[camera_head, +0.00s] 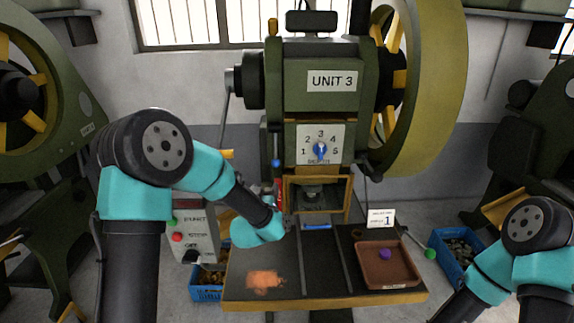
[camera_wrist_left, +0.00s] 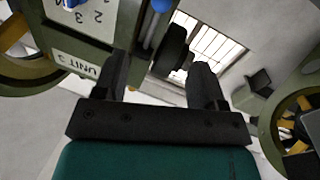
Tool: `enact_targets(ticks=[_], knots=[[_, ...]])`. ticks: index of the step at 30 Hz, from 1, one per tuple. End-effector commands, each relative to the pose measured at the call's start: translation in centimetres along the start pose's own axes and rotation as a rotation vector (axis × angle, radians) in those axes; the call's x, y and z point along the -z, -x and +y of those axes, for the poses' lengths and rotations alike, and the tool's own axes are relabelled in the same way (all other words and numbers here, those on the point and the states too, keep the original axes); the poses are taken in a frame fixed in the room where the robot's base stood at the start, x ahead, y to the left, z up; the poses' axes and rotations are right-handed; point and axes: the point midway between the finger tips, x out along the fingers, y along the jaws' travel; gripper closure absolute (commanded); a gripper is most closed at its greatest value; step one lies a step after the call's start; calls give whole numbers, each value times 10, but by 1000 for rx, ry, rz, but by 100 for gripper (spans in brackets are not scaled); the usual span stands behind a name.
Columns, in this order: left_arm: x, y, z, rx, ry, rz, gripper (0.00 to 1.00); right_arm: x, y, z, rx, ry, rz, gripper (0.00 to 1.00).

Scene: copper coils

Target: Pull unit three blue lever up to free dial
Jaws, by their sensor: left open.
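The unit 3 press (camera_head: 322,75) stands at the centre back. Its dial plate (camera_head: 340,133), numbered 1 to 5, carries a blue knob (camera_head: 320,150). The blue-tipped lever (camera_head: 276,163) is just left of and below the plate. My left gripper is open and empty, below the lever; its fingers barely show in the head view. In the left wrist view, the blue lever tip (camera_wrist_left: 161,5) appears beyond the gap between the open fingers (camera_wrist_left: 162,68), apart from them. The dial's blue knob (camera_wrist_left: 73,4) is at the top left there. My right gripper is out of view.
The press bed (camera_head: 315,265) bears a brown tray (camera_head: 388,265) with a purple ball, a small "1" card (camera_head: 381,218) and an orange powder patch (camera_head: 264,281). A control box (camera_head: 193,232) is at the left. Blue bins (camera_head: 206,293) stand below. The large flywheel (camera_head: 430,90) is right.

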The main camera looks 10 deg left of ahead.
Motion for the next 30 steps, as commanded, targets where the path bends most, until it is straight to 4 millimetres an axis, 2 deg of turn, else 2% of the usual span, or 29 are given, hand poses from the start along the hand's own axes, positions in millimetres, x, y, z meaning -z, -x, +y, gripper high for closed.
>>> enact_targets(ticks=[8,14,30], knots=[[-2,0,0,-1,0,-4,36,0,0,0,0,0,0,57],[-2,-12,0,0,0,-4,36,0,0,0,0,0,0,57],[-3,-95,0,-1,0,-4,36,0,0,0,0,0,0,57]])
